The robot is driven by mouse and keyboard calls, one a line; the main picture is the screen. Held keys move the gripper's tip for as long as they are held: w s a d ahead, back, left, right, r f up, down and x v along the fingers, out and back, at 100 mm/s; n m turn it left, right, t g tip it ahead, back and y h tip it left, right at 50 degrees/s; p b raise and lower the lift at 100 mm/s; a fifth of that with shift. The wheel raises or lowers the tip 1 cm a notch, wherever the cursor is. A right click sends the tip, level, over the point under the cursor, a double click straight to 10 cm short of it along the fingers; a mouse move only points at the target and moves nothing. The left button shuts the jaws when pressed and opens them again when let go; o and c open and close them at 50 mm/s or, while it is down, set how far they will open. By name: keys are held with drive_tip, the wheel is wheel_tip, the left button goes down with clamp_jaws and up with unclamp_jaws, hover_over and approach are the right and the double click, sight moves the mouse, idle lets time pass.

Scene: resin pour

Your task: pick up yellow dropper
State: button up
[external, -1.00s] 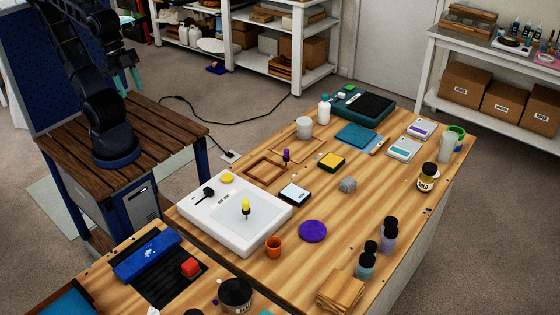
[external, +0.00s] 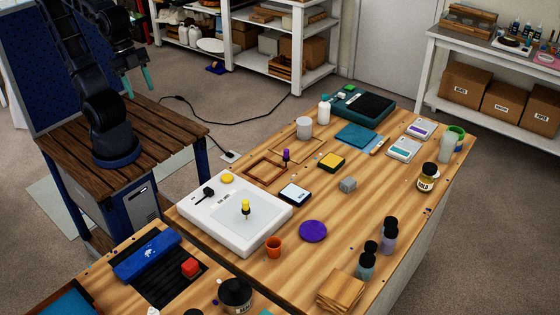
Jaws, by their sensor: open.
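The yellow dropper (external: 246,206) stands upright, yellow top up, on the pale square in the middle of the white flat device (external: 203,226), near the table's left edge. My gripper (external: 138,80), with teal fingers, is open and empty at the upper left.
Dark-capped bottles (external: 389,235) stand farther right.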

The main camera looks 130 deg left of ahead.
drive_tip(key=w+m+g, duration=0.1)
drive_tip(key=w+m, duration=0.3)
drive_tip(key=w, duration=0.7)
drive_tip(key=m+g, duration=0.3)
drive_tip(key=m, duration=0.7)
hover_over(245, 201)
drive_tip(key=f, duration=1.7)
drive_tip(key=shift+d+f, duration=0.2)
drive_tip(key=shift+w+f, duration=0.15)
drive_tip(key=shift+f, duration=0.25)
wheel_tip(245, 201, down, 5)
drive_tip(key=shift+a+f, duration=0.15)
drive_tip(key=shift+f, duration=1.2)
drive_tip(key=shift+a+f, duration=0.1)
drive_tip(key=shift+f, duration=1.25)
drive_tip(key=c, duration=1)
